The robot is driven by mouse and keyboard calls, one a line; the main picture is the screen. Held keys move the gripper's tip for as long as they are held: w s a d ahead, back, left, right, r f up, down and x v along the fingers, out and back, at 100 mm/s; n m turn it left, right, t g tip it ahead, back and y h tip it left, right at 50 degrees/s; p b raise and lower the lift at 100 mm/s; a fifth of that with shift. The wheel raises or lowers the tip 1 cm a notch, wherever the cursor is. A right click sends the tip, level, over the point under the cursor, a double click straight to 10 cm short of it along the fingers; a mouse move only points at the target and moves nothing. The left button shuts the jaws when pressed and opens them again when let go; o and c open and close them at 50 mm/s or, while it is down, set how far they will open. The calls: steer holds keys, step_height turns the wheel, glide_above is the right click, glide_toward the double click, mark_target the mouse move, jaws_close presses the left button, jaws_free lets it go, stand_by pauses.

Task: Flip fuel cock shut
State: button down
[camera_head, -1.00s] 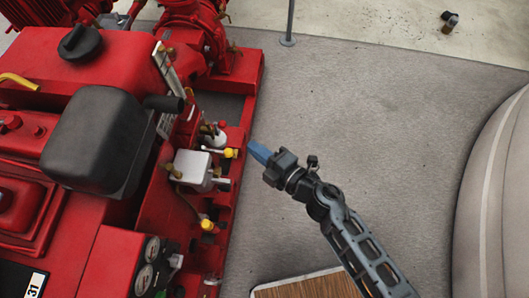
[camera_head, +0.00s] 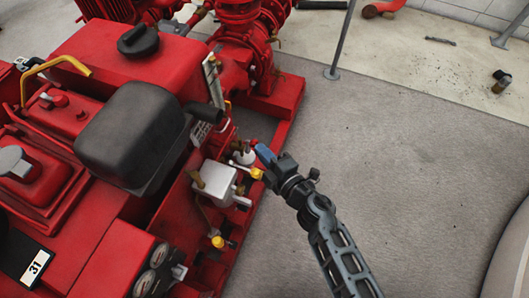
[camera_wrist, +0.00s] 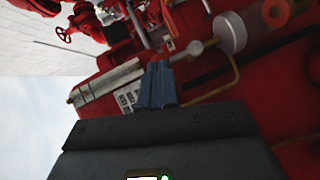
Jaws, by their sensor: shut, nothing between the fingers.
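My gripper (camera_head: 264,155) has blue fingers, pressed together and empty. In the head view its tip is at the pump set's right side, close to a small pale bowl-like fitting (camera_head: 242,156) with a red part (camera_head: 253,143) by it. Contact cannot be told. A yellow knob (camera_head: 257,173) is just below the fingers. I cannot tell for sure which fitting is the fuel cock. In the wrist view the shut fingers (camera_wrist: 158,85) point at the red machine. A translucent cylinder (camera_wrist: 230,33) with an orange-red knob (camera_wrist: 275,12) is up and right of them.
The red pump set (camera_head: 110,245) fills the left, with a black muffler-like box (camera_head: 130,135) and a pale box (camera_head: 215,180) beside the small fittings. A second yellow knob (camera_head: 218,241) is lower down. A thin grey post (camera_head: 343,40) stands behind. The grey floor (camera_head: 400,150) to the right is clear.

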steer(key=shift+r+p, duration=0.15)
steer(key=shift+p, duration=0.2)
steer(key=shift+w+d+g+p, duration=0.15)
steer(key=shift+g+p, duration=0.15)
steer(key=shift+p, duration=0.3)
steer(key=shift+m+p, duration=0.3)
steer(key=shift+p, duration=0.05)
